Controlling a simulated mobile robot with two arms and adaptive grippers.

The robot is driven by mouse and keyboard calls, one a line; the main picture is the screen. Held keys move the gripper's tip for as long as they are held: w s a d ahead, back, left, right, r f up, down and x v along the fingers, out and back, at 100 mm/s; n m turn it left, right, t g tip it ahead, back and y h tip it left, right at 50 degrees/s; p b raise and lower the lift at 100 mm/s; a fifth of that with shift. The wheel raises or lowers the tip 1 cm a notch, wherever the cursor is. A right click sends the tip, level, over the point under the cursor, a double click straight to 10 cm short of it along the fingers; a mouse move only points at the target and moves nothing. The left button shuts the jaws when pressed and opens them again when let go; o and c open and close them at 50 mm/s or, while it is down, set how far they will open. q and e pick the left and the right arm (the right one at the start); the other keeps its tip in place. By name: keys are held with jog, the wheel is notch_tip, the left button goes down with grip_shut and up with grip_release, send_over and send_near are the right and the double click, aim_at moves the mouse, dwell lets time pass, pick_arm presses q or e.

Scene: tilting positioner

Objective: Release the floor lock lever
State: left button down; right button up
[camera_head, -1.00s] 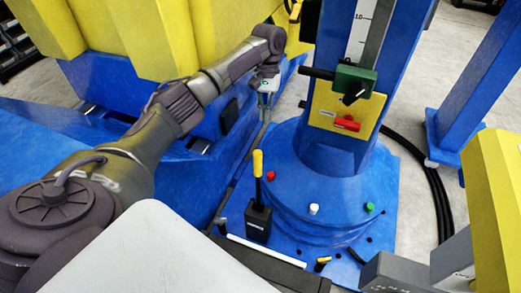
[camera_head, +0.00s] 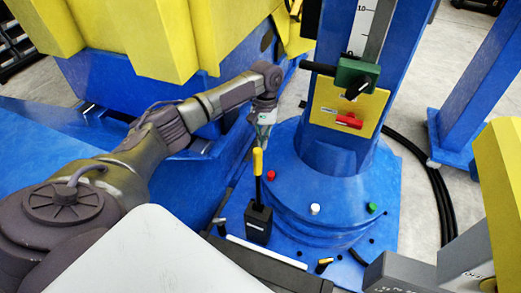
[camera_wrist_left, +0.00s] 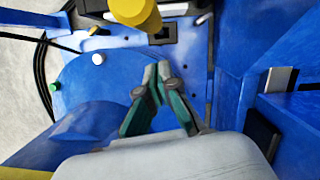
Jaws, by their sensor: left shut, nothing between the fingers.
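An upright lever with a yellow grip (camera_head: 257,162) and a black shaft rises from a black box (camera_head: 258,225) on the blue base plate. The box's label is too small to read. The yellow grip also shows large at the top of the left wrist view (camera_wrist_left: 134,11), with its box (camera_wrist_left: 163,33) beyond. My left gripper (camera_head: 264,143) is just behind the grip's top in the head view, fingers pointing down. In the wrist view its fingertips (camera_wrist_left: 157,70) are together and empty, apart from the grip in the picture. My right gripper is out of view.
A blue column (camera_head: 335,150) stands beside the lever, carrying a green block (camera_head: 356,74) and a red handle (camera_head: 349,121). Red (camera_head: 271,175), white (camera_head: 315,209) and green (camera_head: 372,208) knobs ring its foot. A short yellow-tipped piece (camera_head: 324,264) is near the front edge.

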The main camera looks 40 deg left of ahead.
pick_arm(q)
jog(key=shift+s+d, duration=0.3)
jog(key=shift+s, duration=0.4)
jog(key=shift+s+d, duration=0.3)
jog(key=shift+s, duration=0.35)
jog(key=shift+r, duration=0.1)
